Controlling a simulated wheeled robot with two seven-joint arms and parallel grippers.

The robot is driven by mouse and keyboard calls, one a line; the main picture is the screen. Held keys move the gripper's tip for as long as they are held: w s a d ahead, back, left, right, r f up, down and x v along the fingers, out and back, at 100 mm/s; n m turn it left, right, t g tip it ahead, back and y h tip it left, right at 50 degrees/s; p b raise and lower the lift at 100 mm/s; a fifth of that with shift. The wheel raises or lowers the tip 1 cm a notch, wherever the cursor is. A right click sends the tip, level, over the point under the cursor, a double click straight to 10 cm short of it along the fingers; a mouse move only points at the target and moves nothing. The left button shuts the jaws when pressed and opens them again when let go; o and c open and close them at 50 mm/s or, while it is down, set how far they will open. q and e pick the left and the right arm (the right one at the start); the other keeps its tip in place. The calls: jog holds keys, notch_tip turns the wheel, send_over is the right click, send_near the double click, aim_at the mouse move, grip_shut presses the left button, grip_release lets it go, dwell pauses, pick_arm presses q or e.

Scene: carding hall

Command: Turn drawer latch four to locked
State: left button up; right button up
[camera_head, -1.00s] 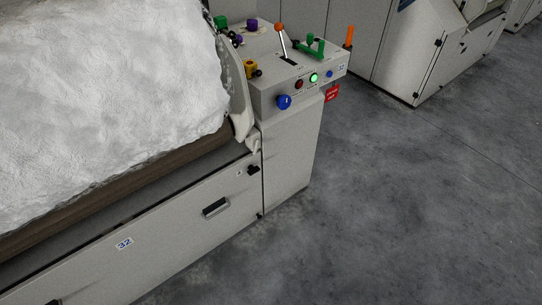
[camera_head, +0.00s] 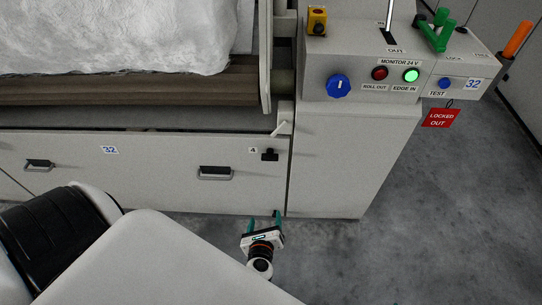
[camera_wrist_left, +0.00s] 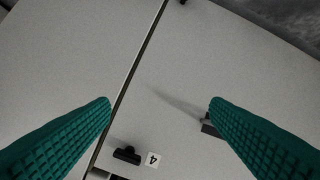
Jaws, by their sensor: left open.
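Drawer latch four (camera_head: 269,155) is a small black turn-knob at the upper right corner of the pale drawer front (camera_head: 130,185), beside a label reading 4 (camera_head: 252,150). Its wide bar looks horizontal in the head view. My left gripper (camera_head: 263,218) is below the latch, in front of the drawer's lower edge, with its green fingers apart and nothing between them. In the left wrist view the latch (camera_wrist_left: 127,155) is near the bottom edge, between the open fingers (camera_wrist_left: 160,100) but clear of both. My right gripper is not in view.
A black drawer handle (camera_head: 215,173) is left of the latch; another handle (camera_head: 39,164) is farther left. A control box (camera_head: 390,85) with a blue knob (camera_head: 338,87), lit buttons and a red "locked out" tag (camera_head: 441,118) stands upper right. Grey floor (camera_head: 450,220) is open at right.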

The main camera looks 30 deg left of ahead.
aim_at(270, 160)
pick_arm(q)
jog(key=w+a+r+m+t+y+b, duration=0.1)
jog(key=w+r+m+t+y+b, duration=0.25)
jog(key=r, duration=0.55)
jog(key=shift+m+h, duration=0.25)
jog(key=shift+m, duration=0.2)
jog(key=x, duration=1)
jog(key=shift+w+b, duration=0.15)
jog(key=shift+b, duration=0.15)
jog(key=shift+w+a+t, duration=0.25)
jog(key=shift+w+a, duration=0.1)
jog(key=shift+w, duration=0.2)
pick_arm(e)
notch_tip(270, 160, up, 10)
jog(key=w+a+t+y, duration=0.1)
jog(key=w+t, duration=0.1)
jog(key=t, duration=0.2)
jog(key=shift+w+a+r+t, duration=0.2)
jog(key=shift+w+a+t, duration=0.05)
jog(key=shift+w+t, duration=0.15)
